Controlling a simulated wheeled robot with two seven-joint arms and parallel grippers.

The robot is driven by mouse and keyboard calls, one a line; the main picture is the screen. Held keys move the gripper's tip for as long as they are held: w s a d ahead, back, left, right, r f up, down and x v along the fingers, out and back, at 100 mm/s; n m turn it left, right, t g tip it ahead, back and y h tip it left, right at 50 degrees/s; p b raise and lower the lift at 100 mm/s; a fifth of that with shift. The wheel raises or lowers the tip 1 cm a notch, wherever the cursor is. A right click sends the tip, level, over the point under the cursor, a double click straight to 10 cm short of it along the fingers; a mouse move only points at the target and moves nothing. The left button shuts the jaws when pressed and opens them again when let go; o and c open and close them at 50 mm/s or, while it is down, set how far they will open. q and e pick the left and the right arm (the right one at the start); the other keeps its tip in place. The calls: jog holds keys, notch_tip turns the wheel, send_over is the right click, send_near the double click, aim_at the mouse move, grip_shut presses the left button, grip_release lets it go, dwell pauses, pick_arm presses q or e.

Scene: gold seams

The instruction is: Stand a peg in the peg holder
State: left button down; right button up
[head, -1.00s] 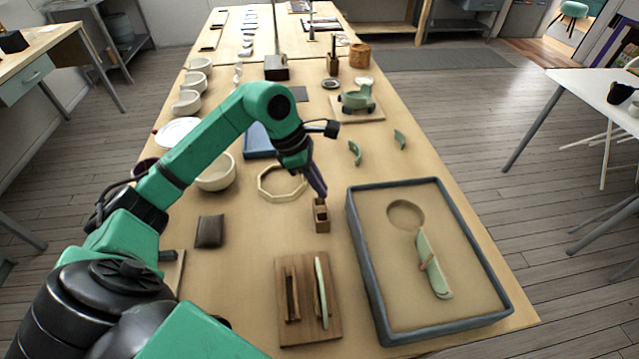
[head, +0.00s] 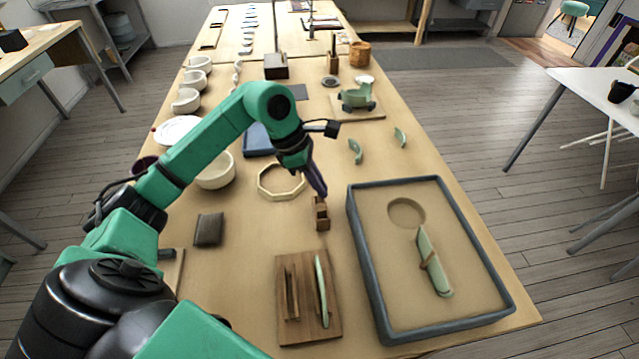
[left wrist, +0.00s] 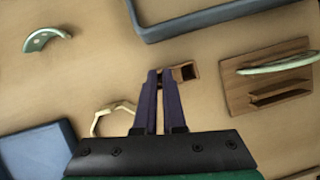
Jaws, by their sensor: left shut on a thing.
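The peg holder (head: 322,222) is a small wooden block on the table, left of the blue-rimmed tray. In the left wrist view the peg holder (left wrist: 188,72) shows a dark square hole just right of my fingertips. My left gripper (head: 319,194) points down at the holder's far end, and its purple fingers (left wrist: 160,74) are nearly together. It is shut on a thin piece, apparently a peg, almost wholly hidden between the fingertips. I cannot tell whether the piece sits in the holder. My right gripper is not in view.
A blue-rimmed tray (head: 364,270) stands close on the right. A wooden board (head: 308,333) with a slot and a pale green strip lies in front. An octagonal ring (head: 281,194) and a dark pad (head: 209,230) lie to the left. Green shards (head: 355,152) lie behind.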

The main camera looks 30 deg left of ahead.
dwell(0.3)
pick_arm(q)
jog(key=shift+c, duration=2.2)
grip_release()
jog(key=shift+r+p, duration=2.15)
jog(key=shift+r, duration=0.85)
jog(key=shift+f, duration=0.1)
